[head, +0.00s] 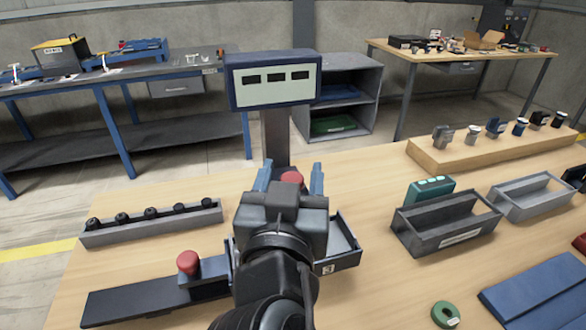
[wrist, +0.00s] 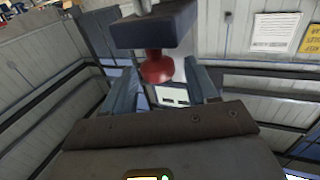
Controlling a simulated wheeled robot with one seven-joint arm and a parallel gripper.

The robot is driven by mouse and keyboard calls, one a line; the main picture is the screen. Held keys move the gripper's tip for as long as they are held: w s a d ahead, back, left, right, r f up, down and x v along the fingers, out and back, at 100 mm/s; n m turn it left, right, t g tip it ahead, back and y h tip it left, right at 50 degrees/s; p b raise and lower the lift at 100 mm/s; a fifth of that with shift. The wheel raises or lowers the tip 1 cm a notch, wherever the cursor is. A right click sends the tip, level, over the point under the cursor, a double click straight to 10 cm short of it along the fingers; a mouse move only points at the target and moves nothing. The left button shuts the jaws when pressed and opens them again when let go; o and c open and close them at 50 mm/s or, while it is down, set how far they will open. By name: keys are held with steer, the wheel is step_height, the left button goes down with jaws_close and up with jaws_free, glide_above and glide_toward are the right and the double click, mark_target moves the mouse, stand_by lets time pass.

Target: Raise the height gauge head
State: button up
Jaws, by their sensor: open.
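The height gauge stands on the wooden bench as a grey column (head: 275,138) under a blue-framed display (head: 273,80) with three dark windows. A red knob (head: 291,177) shows at the column's lower part, between the fingers of my gripper (head: 290,184). In the wrist view this red knob (wrist: 156,66) sticks out of a dark blue block (wrist: 150,30), which I take for the gauge head. My gripper (wrist: 161,88) is open, with one blue finger on each side of the knob and visible gaps between. My wrist hides the gauge's base in the head view.
A second red knob (head: 188,262) sits on a slide with a dark rail (head: 140,300) at front left. A grey rack (head: 150,224) lies left. A dark tray (head: 345,250) is close right of my gripper. Grey bins (head: 440,222) and a green ring (head: 445,314) lie further right.

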steer(key=s, duration=0.3)
steer(key=s+b, duration=0.1)
steer(key=s, duration=0.1)
steer(key=shift+s+a, duration=0.1)
steer(key=shift+a, duration=0.2)
